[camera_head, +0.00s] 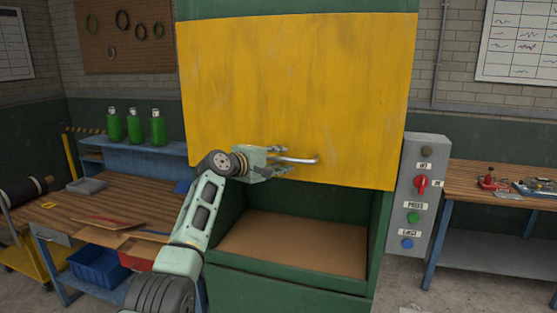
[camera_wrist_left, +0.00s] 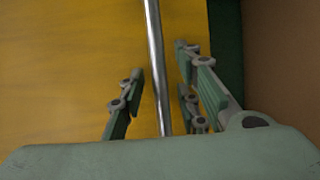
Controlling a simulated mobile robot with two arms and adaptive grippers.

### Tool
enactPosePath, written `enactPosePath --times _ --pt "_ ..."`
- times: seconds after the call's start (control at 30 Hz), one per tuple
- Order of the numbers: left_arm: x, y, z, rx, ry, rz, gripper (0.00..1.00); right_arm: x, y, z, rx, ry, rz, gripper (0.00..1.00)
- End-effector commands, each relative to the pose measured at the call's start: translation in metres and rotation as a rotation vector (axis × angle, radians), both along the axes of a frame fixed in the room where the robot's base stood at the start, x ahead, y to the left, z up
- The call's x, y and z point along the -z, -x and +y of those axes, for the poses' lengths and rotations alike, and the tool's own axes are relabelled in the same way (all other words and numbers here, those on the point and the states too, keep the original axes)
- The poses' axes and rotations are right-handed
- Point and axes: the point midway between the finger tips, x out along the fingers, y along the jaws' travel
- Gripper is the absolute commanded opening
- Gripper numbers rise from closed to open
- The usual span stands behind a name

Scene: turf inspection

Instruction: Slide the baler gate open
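The baler gate (camera_head: 295,80) is a large yellow panel across the front of the green baler (camera_head: 290,290). Its lower edge stands above an opening with a brown floor (camera_head: 300,240). A metal bar handle (camera_head: 305,160) sits near the gate's lower edge. My left gripper (camera_head: 280,160) is at the left part of this handle. In the left wrist view the handle (camera_wrist_left: 157,70) runs between the gripper's spread fingers (camera_wrist_left: 160,95), with gaps visible on both sides. The gripper is open around the bar. My right gripper is in neither view.
A grey control box (camera_head: 418,195) with a red switch and buttons stands right of the baler. A wooden bench (camera_head: 475,180) is farther right. A workbench (camera_head: 120,205) with cardboard pieces and a blue shelf with green bottles (camera_head: 135,127) stand at left.

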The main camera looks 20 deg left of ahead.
Motion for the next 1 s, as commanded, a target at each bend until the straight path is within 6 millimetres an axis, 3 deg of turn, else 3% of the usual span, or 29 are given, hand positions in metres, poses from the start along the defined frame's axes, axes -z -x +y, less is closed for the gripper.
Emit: enactPosePath --times 0.27,0.8,1.0 --pt "-0.002 0.012 0.007 -0.002 -0.002 -0.002 0.3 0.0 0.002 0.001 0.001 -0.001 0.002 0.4" --pt "-0.017 0.091 0.039 -0.001 -0.001 -0.001 0.3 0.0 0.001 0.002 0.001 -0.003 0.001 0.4" --pt "-0.021 0.106 0.045 0.0 0.0 0.0 0.3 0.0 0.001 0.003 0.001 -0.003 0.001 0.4"
